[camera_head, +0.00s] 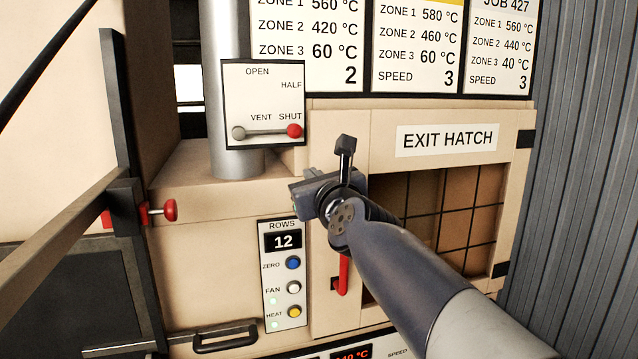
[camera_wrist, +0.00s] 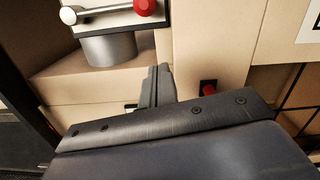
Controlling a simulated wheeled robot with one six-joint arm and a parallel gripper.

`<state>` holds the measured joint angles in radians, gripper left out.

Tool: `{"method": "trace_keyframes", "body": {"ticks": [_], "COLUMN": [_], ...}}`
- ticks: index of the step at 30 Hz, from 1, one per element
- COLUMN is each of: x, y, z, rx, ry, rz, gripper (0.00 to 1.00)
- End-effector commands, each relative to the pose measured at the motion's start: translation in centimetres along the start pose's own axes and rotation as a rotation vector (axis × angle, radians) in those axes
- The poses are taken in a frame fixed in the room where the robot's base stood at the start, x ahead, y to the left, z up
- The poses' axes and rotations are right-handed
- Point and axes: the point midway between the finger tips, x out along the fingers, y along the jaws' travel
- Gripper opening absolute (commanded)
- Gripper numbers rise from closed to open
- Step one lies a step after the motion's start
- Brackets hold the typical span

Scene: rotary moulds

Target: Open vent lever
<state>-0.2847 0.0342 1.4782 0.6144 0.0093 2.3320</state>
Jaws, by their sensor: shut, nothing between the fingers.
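The vent lever (camera_head: 265,132) is a grey bar with a grey pivot at its left end and a red knob at its right end. It lies nearly level on a white plate (camera_head: 262,80) marked OPEN, HALF, VENT and SHUT, with the knob just under SHUT. The lever also shows at the top of the wrist view (camera_wrist: 110,12). My gripper (camera_head: 345,142) is shut and empty, to the right of and a little below the knob in the head view. In the wrist view its fingers (camera_wrist: 160,70) point up, below the lever and apart from it.
A grey pipe (camera_head: 225,60) stands behind the plate. The exit hatch (camera_head: 385,150) with a red handle (camera_head: 343,275) is at the right. A button panel (camera_head: 283,275) is below. A red knob (camera_head: 170,210) sticks out at the left. Setting boards (camera_head: 418,45) hang above.

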Motion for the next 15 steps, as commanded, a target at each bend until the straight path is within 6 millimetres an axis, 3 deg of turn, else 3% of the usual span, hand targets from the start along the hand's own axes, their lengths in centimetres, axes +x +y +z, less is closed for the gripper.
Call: {"method": "trace_keyframes", "body": {"ticks": [8,9,15], "x": [4.8,4.6,4.9], "y": [0.0,-0.1,-0.1], "z": [0.0,1.1,2.7], "rx": [-0.001,0.000,0.000], "ry": [0.002,-0.001,0.000], "rz": [0.001,0.000,0.000], "gripper": [0.00,0.00,0.00]}}
